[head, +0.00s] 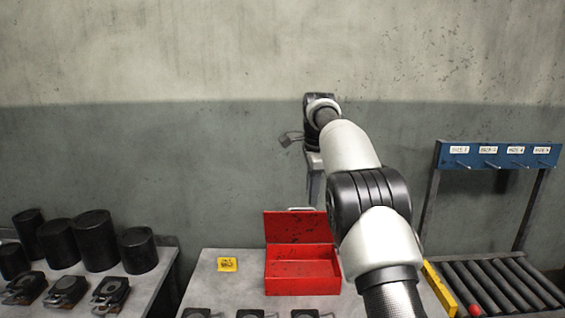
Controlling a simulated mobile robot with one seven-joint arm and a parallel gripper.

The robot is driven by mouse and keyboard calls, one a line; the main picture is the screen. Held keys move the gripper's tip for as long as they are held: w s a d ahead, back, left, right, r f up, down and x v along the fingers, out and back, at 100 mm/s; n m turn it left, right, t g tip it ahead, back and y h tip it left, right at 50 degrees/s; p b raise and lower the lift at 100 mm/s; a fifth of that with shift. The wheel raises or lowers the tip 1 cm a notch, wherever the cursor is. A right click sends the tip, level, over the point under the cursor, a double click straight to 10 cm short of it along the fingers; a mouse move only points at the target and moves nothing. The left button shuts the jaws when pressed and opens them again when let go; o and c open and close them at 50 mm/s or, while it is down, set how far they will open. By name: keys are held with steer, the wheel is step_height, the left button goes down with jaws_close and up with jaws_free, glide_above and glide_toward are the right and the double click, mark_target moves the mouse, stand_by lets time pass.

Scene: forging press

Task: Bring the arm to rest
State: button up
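My arm (375,203) reaches from the lower right up to the middle of the head view, above and behind the red box. At its far end is a dark wrist, with my gripper (291,138) showing as a small dark shape on its left side. The gripper is small and partly hidden by the wrist, so I cannot tell whether it is open or shut. I see nothing clearly held in it. It is in front of the grey wall, clear of the table top.
An open red box (302,287) and a yellow tag (227,265) are on the middle table (205,285). Black cylinders (94,241) stand on the left table. A roller conveyor (500,286) with a red ball-like object (473,309) and a blue hook rack (500,155) are right.

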steer(key=s+d+r+n+t, duration=0.1)
steer(key=s+d+r+n, duration=0.2)
steer(key=s, duration=0.4)
steer(key=s+r+n, duration=0.2)
steer(key=s+r, duration=0.3)
steer(key=s, duration=0.2)
steer(key=s+d+r+n+t, duration=0.1)
steer(key=s+d+r+n, duration=0.1)
steer(key=s+r+n, duration=0.3)
steer(key=s+f+n, duration=0.3)
steer(key=s+f, duration=0.3)
steer(key=s, duration=0.6)
steer(key=s+f+n+t, duration=0.1)
steer(key=s+f+n, duration=0.2)
steer(key=s, duration=1)
step_height(320, 180, down, 3)
steer(key=shift+s+d+r+n, duration=0.1)
steer(key=shift+s+d+n, duration=0.15)
steer(key=shift+s+n, duration=0.05)
